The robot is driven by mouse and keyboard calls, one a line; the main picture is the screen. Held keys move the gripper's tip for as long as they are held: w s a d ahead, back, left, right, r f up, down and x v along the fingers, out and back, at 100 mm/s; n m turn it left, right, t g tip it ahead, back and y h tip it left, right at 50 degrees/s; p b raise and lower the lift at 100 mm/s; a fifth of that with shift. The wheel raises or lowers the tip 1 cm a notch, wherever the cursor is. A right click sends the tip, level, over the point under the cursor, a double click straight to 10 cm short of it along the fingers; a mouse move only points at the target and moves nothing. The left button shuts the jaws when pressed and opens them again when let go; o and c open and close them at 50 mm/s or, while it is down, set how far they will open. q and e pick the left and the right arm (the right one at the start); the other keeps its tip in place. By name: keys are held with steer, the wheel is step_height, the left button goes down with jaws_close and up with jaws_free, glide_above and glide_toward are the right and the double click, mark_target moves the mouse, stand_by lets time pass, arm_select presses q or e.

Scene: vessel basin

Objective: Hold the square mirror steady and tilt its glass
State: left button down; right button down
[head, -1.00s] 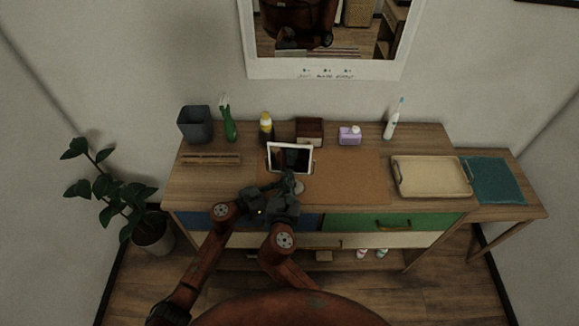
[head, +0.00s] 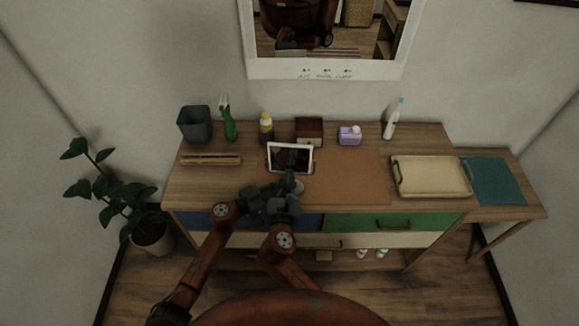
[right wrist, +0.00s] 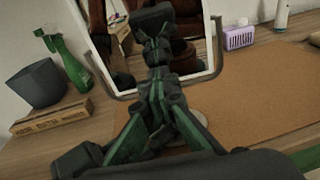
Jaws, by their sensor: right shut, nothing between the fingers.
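The square mirror (head: 312,161) stands on the table mat, with a white frame and dark glass. Its frame also shows in the right wrist view (right wrist: 214,45). A pale round base (head: 298,187) shows below it, partly hidden by my arm. My right gripper (head: 290,177) is shut and empty, its tips in front of the lower glass. In the right wrist view the shut fingers (right wrist: 156,72) overlap the glass, with a dark reflection above them; I cannot tell whether they touch it. My left gripper (head: 252,193) is low to the left of the mirror; its fingers are unclear.
Behind the mirror stand a yellow bottle (head: 266,127), brown box (head: 309,130) and purple dispenser (head: 350,135). A wooden block (head: 211,160) lies left. A beige tray (head: 432,177) lies right. The brown mat (head: 350,180) is clear right of the mirror.

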steer(key=shift+w+d, duration=0.1)
steer(key=shift+w, duration=1.1)
steer(key=s, duration=0.6)
steer(key=shift+a, duration=0.3)
arm_select(q)
steer(key=c, duration=1.8)
jaws_free()
steer(key=shift+c, duration=0.2)
steer(key=v, duration=1.2)
steer(key=shift+f, duration=0.1)
arm_select(e)
steer(key=shift+s+f, duration=0.1)
